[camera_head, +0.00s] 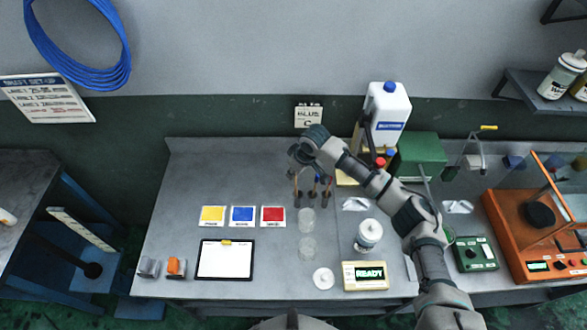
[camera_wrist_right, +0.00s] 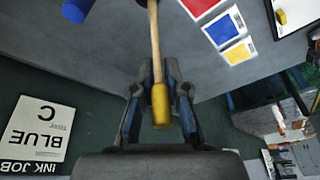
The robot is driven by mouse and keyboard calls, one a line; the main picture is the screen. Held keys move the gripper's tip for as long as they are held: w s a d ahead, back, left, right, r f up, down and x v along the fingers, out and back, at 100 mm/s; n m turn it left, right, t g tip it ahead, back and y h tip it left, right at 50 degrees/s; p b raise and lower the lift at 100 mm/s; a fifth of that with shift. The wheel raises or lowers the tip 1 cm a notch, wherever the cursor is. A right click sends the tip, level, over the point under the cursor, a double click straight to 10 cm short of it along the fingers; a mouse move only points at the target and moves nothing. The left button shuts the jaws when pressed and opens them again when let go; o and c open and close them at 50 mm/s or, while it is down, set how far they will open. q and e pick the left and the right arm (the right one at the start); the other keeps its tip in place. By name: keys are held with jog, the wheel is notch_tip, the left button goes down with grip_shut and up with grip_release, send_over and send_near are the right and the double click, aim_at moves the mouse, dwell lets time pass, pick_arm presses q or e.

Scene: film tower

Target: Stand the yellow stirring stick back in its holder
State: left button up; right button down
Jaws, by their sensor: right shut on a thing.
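The yellow stirring stick (camera_wrist_right: 160,106) has a yellow handle and a pale wooden shaft. My right gripper (camera_wrist_right: 160,80) is shut on it just at the handle. In the head view my right gripper (camera_head: 298,168) is over the back middle of the bench, and the stick (camera_head: 296,186) points down below it. Dark holders (camera_head: 313,200) stand in a row there, with a blue and a red stick beside the yellow one. The blue handle (camera_wrist_right: 76,10) shows in the wrist view. I cannot tell whether the yellow stick's lower end is inside its holder. My left gripper is not in view.
Yellow, blue and red cards (camera_head: 242,215) lie left of the holders. A white jug (camera_head: 388,112) and a green box (camera_head: 420,152) stand at the back right. The bench (camera_head: 190,175) is bare at back left.

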jog(key=d+f, duration=0.1)
jog(key=f, duration=0.1)
jog(key=d+f, duration=0.2)
jog(key=shift+d+f, duration=0.1)
jog(key=shift+f, duration=0.1)
jog(key=shift+a, duration=0.85)
jog(key=c, duration=1.3)
grip_release()
jog(key=shift+d, duration=0.15)
jog(key=shift+o, duration=1)
jog(key=shift+d, duration=0.65)
jog(key=shift+d+r, duration=0.1)
jog(key=shift+r, duration=0.05)
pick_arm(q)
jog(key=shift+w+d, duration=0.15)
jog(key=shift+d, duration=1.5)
pick_arm(e)
jog(key=v, duration=1.1)
jog(key=shift+d+r, duration=0.15)
jog(key=shift+d, duration=0.3)
jog(key=shift+a, duration=0.1)
